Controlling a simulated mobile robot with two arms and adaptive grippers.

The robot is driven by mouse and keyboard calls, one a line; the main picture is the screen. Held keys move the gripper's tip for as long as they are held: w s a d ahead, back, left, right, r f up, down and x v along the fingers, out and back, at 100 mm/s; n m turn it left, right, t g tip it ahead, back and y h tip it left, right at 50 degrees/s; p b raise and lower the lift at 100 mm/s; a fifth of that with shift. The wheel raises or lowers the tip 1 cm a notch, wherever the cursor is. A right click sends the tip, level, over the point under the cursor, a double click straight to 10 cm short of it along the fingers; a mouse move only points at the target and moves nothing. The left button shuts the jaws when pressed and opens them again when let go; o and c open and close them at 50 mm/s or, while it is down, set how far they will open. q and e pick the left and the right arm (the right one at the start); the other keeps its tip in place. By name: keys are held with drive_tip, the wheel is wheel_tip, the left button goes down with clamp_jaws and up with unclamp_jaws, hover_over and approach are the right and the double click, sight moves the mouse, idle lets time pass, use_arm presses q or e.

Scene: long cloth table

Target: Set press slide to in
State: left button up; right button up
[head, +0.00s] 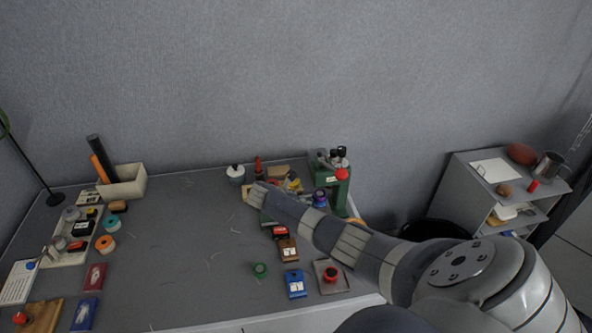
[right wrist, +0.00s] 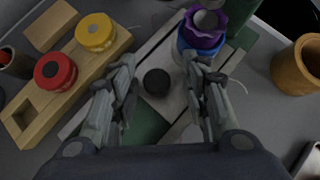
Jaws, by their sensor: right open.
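The green press (head: 340,188) stands at the back right of the table. In the right wrist view, a pale grey slide (right wrist: 172,55) with a round black knob (right wrist: 157,82) lies over a green base (right wrist: 148,125). A purple and blue round part (right wrist: 204,28) sits toward the slide's far end; it also shows in the head view (head: 320,198). My right gripper (right wrist: 160,66) is open, with one finger on each side of the black knob and apart from it. My arm hides most of the slide in the head view. My left gripper is out of view.
A wooden holder (right wrist: 18,122) with red (right wrist: 55,71) and yellow (right wrist: 96,32) round parts lies left of the gripper. An orange-brown cup (right wrist: 298,65) stands at right. Stamps and a blue box (head: 295,284) lie nearer the front. The table's middle is clear.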

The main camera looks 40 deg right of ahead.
drive_tip(key=v, duration=1.2)
drive_tip(key=shift+s+f, duration=0.1)
